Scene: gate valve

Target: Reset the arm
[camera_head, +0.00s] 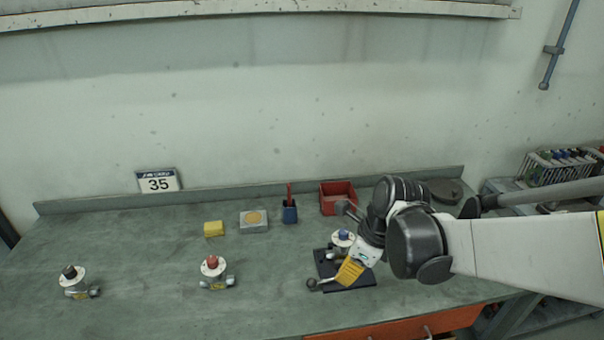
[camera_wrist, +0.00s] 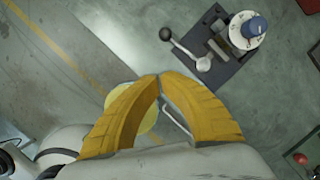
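My gripper (camera_head: 350,272) has yellow fingers and hangs at the front right of the bench, in front of the valve with the blue cap (camera_head: 343,237). In the wrist view the fingertips (camera_wrist: 160,77) meet, with nothing visible held between them. That valve stands on a black base plate (camera_head: 360,279), and the wrist view shows its blue cap (camera_wrist: 255,27) and a lever with a dark ball end (camera_wrist: 166,34), apart from the fingers. In the head view my arm and gripper partly cover the plate.
A red-capped valve (camera_head: 212,264) and a dark-capped valve (camera_head: 71,274) stand to the left. Behind are a yellow block (camera_head: 214,228), a grey block (camera_head: 254,222), a blue holder (camera_head: 289,212) and a red bin (camera_head: 337,197). An orange drawer front (camera_head: 395,325) lies below the bench edge.

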